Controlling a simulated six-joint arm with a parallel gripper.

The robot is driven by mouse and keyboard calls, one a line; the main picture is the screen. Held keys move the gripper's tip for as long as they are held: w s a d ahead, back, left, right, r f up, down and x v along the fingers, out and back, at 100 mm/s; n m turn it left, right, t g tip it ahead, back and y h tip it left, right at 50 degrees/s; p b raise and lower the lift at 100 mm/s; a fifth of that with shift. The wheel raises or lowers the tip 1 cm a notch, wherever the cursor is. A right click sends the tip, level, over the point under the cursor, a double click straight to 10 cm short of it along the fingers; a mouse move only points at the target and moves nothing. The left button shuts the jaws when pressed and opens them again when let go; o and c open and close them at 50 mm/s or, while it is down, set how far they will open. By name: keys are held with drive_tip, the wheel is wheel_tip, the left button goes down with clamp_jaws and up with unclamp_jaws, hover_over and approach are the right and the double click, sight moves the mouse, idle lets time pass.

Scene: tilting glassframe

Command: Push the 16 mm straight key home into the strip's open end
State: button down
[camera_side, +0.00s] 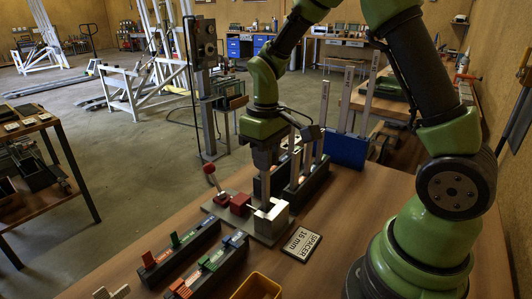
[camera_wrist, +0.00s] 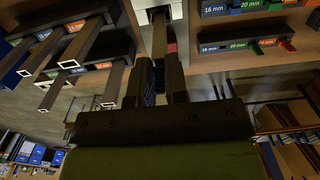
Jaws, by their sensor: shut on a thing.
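My gripper (camera_wrist: 160,62) points down over the fixture. It also shows in the side view (camera_side: 265,178). Its two dark fingers are shut on a slim grey bar, which looks like the strip (camera_wrist: 159,38). The bar runs down from the fingers to the pale metal block (camera_side: 271,219) of the fixture, which also shows in the wrist view (camera_wrist: 146,15). Whether the bar touches the block is unclear. I cannot make out the 16 mm key at the joint; the bar's end and the block hide it.
A red block (camera_side: 240,202) and red-knobbed lever (camera_side: 210,170) stand left of the pale block. Key racks (camera_side: 181,247) with coloured keys lie in front. Upright strips stand in a dark rack (camera_side: 309,187) behind. A SPACER 16 mm card (camera_side: 302,243) and yellow bin (camera_side: 257,287) are nearby.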

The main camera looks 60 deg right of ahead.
drive_tip(key=shift+f, duration=0.15)
drive_tip(key=c, duration=1.1)
unclamp_jaws()
drive_tip(key=shift+o, duration=0.2)
wheel_tip(320, 180, up, 9)
drive_tip(key=shift+r, duration=0.55)
